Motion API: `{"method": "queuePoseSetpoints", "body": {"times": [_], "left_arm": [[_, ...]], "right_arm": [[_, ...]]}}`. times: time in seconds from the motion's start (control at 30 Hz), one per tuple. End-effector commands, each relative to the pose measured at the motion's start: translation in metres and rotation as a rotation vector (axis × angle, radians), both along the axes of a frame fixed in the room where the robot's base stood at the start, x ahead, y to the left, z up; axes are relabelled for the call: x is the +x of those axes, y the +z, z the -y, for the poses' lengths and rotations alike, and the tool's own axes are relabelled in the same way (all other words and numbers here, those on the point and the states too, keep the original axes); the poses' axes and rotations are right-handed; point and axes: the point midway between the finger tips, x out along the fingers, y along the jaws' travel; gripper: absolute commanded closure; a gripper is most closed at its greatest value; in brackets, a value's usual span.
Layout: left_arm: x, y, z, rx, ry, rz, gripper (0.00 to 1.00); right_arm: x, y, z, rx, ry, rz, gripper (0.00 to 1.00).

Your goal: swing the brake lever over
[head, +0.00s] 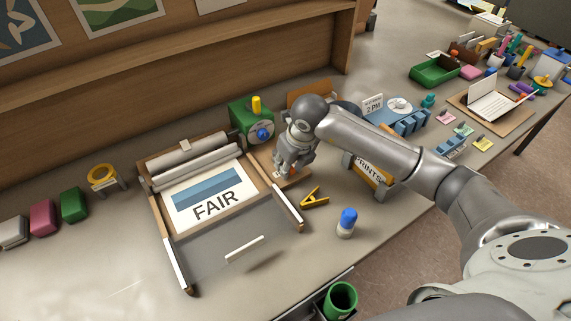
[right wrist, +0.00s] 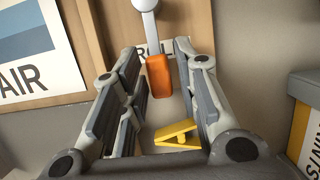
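The brake lever is a pale metal arm with an orange handle (right wrist: 158,75), on a wooden base beside a partly hidden printed label. In the head view only a bit of orange shows by the fingers of my right gripper (head: 292,162). My right gripper also shows in the right wrist view (right wrist: 157,100). It is open, with a finger on each side of the orange handle and a visible gap to the left finger; contact on the right is unclear. My left gripper is out of view.
The press bed holds a FAIR print (head: 213,196), left of the gripper. A green box (head: 250,122) stands behind. A PRINTS box (head: 372,172) stands close on the right.

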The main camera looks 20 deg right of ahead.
Motion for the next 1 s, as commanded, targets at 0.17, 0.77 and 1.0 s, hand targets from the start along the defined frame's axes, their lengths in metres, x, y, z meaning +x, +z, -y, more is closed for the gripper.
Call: {"method": "queuePoseSetpoints", "body": {"times": [0.17, 0.77, 1.0], "left_arm": [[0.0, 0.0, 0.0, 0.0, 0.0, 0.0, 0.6], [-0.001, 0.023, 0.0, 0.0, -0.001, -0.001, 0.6], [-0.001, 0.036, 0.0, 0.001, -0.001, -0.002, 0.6]], "right_arm": [[0.0, 0.0, 0.0, 0.001, 0.001, 0.0, 0.61], [0.0, 0.037, 0.0, 0.001, 0.003, 0.001, 0.61], [0.0, 0.059, 0.0, 0.0, 0.003, 0.001, 0.61]]}}
